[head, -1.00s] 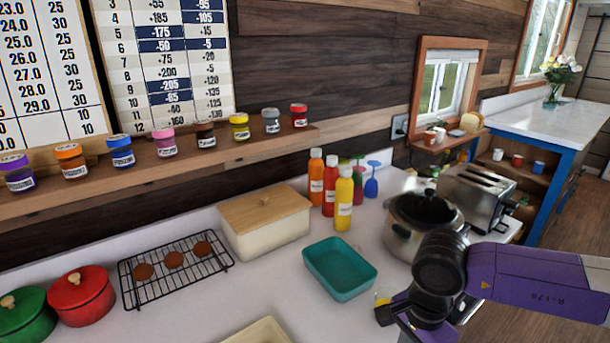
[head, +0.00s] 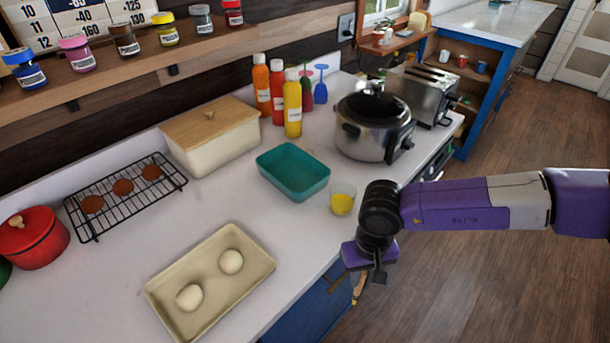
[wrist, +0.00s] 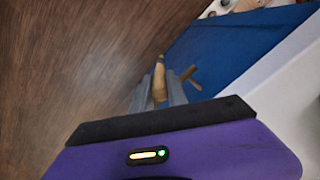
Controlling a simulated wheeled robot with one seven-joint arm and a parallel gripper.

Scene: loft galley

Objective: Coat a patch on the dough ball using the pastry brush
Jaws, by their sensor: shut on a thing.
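Two pale dough balls, one nearer (head: 189,297) and one farther (head: 231,262), sit apart on a beige tray (head: 164,299) at the counter's front in the head view. My gripper (wrist: 159,88) is shut on the wooden handle of the pastry brush (wrist: 159,80), seen between the fingers in the wrist view. In the head view the brush (head: 357,289) shows partly below my gripper (head: 377,272), off the counter's front edge and right of the tray. Its bristles cannot be made out. A small glass with yellow contents (head: 342,203) stands near the counter edge.
A teal dish (head: 293,172) stands behind the glass, with a steel pot (head: 374,135) to its right. A rack (head: 122,196) holds brown buns. A blue cabinet front (head: 305,312) drops below the counter. Open floor (head: 450,270) lies to the right.

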